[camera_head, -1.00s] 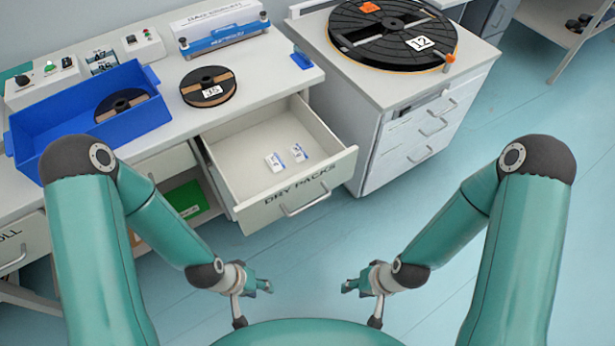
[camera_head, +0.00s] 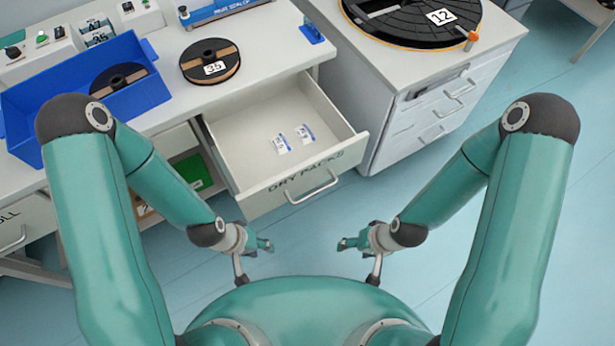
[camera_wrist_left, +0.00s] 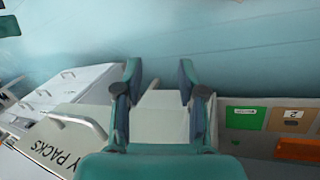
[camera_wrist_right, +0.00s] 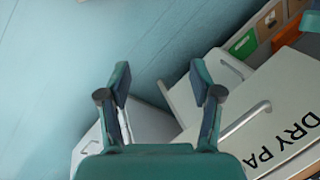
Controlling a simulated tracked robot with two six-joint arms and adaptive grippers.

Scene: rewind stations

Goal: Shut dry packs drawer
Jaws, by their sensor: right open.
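The dry packs drawer (camera_head: 265,128) is pulled out from the bench in the head view, with two small white packs (camera_head: 292,138) inside. Its labelled front has a bar handle (camera_head: 312,187), which also shows in the left wrist view (camera_wrist_left: 80,122) and the right wrist view (camera_wrist_right: 245,120). My left gripper (camera_head: 268,245) is open and empty, in front of the drawer and apart from it. My right gripper (camera_head: 342,244) is open and empty, to the right of the left one, also clear of the drawer front.
A grey cabinet (camera_head: 430,110) with a large black reel (camera_head: 410,20) stands right of the drawer. The floor (camera_head: 420,190) before the drawer is clear.

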